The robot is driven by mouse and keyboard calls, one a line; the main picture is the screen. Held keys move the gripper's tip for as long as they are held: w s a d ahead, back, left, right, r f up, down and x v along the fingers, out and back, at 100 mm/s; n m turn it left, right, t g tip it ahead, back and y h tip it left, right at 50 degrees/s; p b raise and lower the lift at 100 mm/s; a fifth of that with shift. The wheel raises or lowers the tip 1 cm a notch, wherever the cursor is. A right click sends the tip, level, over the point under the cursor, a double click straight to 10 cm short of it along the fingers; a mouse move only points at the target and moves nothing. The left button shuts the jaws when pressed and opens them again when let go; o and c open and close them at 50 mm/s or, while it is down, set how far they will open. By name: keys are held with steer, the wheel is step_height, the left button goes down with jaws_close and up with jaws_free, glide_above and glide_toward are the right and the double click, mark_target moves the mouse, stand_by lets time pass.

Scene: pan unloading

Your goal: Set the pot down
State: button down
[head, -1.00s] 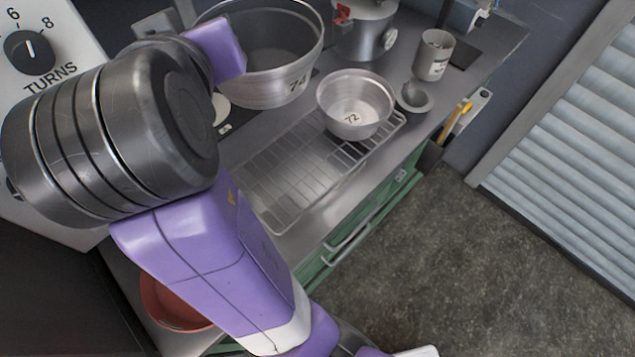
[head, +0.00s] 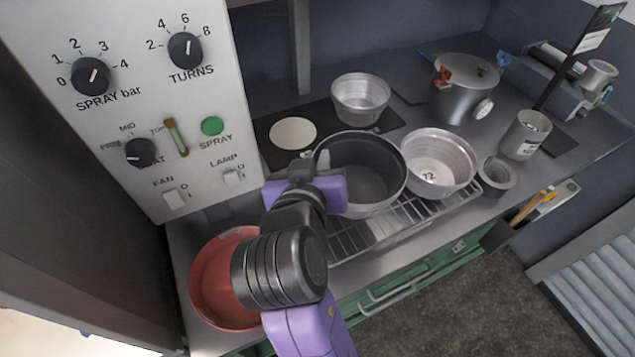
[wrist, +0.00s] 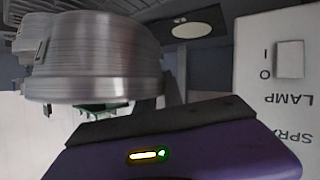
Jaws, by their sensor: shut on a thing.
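The pot (head: 385,209) is a round metal pot with a dark inside and a pale outer wall. It is upright over the left part of the wire rack (head: 345,241). I cannot tell whether its base touches the rack. My gripper (head: 324,170) is shut on the pot's left rim; the fingertips are mostly hidden. In the wrist view, which is upside down, the pot (wrist: 95,58) fills the upper left and the purple gripper body (wrist: 190,150) spans the bottom.
A pale pot marked 72 (head: 440,160) stands close on the right, with a small grey cup (head: 497,175) beyond. Behind are another metal pot (head: 360,98), a white disc (head: 293,133) and a lidded pot (head: 463,88). A red bowl (head: 212,290) sits front left, below the control panel (head: 130,60).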

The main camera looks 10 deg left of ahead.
steer(key=shift+f, duration=3.4)
steer(key=c, duration=1.5)
jaws_free()
steer(key=shift+f, duration=0.1)
steer(key=shift+o, duration=0.2)
steer(key=b+v, duration=0.1)
steer(key=v, duration=1.1)
